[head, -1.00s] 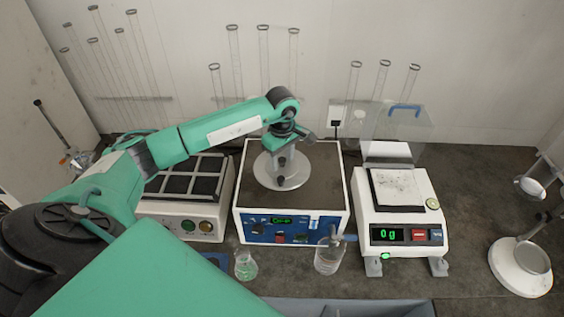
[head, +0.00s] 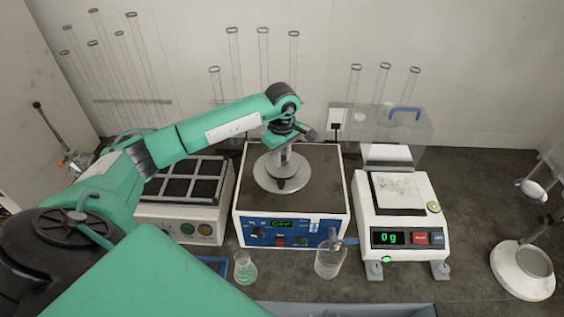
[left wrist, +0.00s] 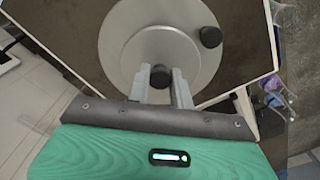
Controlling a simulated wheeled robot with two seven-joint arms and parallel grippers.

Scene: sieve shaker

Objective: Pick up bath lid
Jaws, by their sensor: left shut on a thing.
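The bath lid (head: 262,178) is a round, light grey metal disc on the dark top of the bath (head: 322,180), the white box with a blue front panel in the middle. In the left wrist view the lid (left wrist: 125,45) fills the upper middle, with a black knob (left wrist: 160,77) near its centre and a second black knob (left wrist: 210,37) towards its edge. My left gripper (head: 281,160) is above the lid, pointing down. In the left wrist view its two fingers (left wrist: 160,82) are closed on the central knob. I cannot tell if the lid is raised. My right gripper is out of view.
A heating block (head: 185,208) stands left of the bath and a balance (head: 402,215) reading 0 g stands right. Tall glass tubes line the back wall.

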